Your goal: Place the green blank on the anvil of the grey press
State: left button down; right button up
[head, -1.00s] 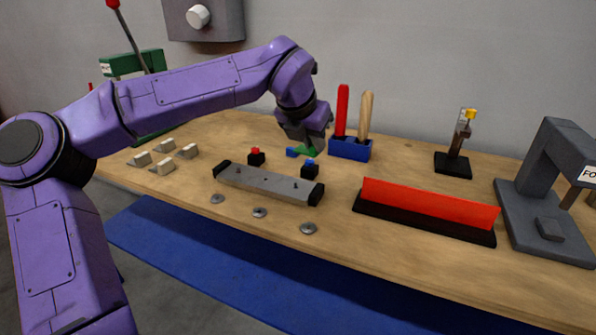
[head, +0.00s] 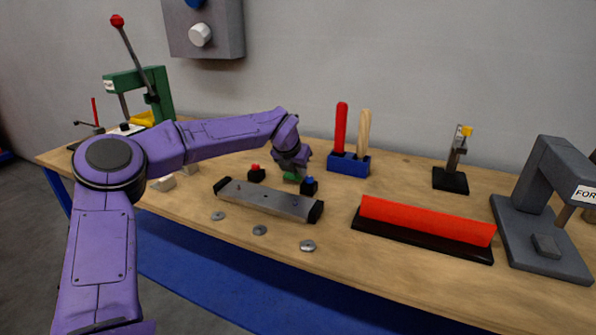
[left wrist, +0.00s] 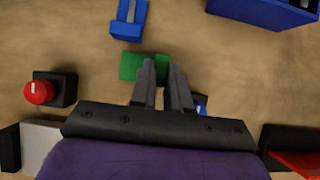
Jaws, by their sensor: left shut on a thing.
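The green blank (head: 291,177) lies low over the bench, behind the steel bar fixture, and is partly hidden by my gripper. In the left wrist view the green blank (left wrist: 131,65) shows at and between the fingertips. My left gripper (head: 290,171) is shut on it, fingers pointing down; its fingers also show in the left wrist view (left wrist: 163,75). The grey press (head: 562,170) stands at the far right of the bench. Its anvil (head: 546,245), a small grey block on the base plate, is bare. My right gripper is not in view.
Between gripper and press are a blue tool holder (head: 348,164), a red bar on a black base (head: 425,220) and a small black stand (head: 450,180). Red-button (head: 256,173) and blue-button (head: 309,186) blocks flank the gripper. A blue piece (left wrist: 128,20) lies nearby.

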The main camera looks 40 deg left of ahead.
pick_arm(q)
jog(key=shift+f, duration=0.5)
jog(key=shift+f, duration=0.15)
jog(key=c, duration=1.4)
grip_release()
